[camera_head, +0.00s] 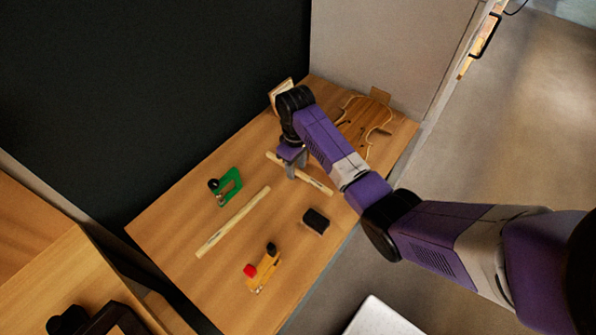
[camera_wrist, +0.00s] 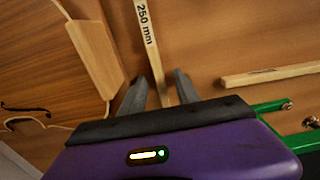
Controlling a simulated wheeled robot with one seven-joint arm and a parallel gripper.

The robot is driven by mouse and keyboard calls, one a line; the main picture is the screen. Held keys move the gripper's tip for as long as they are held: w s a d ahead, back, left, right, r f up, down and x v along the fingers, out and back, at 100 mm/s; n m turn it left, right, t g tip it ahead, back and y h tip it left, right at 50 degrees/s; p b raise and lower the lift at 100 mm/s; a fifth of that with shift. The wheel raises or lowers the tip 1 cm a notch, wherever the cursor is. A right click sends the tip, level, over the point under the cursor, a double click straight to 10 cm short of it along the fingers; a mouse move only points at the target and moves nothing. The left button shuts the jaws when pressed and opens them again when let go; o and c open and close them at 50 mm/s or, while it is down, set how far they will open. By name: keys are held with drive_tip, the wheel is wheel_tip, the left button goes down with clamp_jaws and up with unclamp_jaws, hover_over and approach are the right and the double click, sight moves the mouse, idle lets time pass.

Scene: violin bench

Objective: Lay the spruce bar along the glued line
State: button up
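A pale bar marked "250 mm" (camera_wrist: 147,30) runs between my fingertips in the wrist view. In the head view this pale bar (camera_head: 314,183) lies on the bench beneath my gripper (camera_head: 292,170). My gripper (camera_wrist: 160,88) is open, with one finger on each side of the bar and gaps visible. A second pale bar (camera_head: 233,222) lies to the left; it also shows in the wrist view (camera_wrist: 270,75). I cannot tell by wood which is spruce. The violin plate (camera_head: 357,128) lies at the back right, partly hidden by my arm. I cannot make out a glued line.
A green clamp or plane-like tool (camera_head: 229,186) lies left of the second bar. A yellow tool with a red knob (camera_head: 264,270) and a black block (camera_head: 316,221) lie nearer the front. A dark wall backs the bench (camera_head: 165,232).

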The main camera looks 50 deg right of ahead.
drive_tip(key=shift+f, duration=0.1)
drive_tip(key=shift+c, duration=0.5)
clamp_jaws()
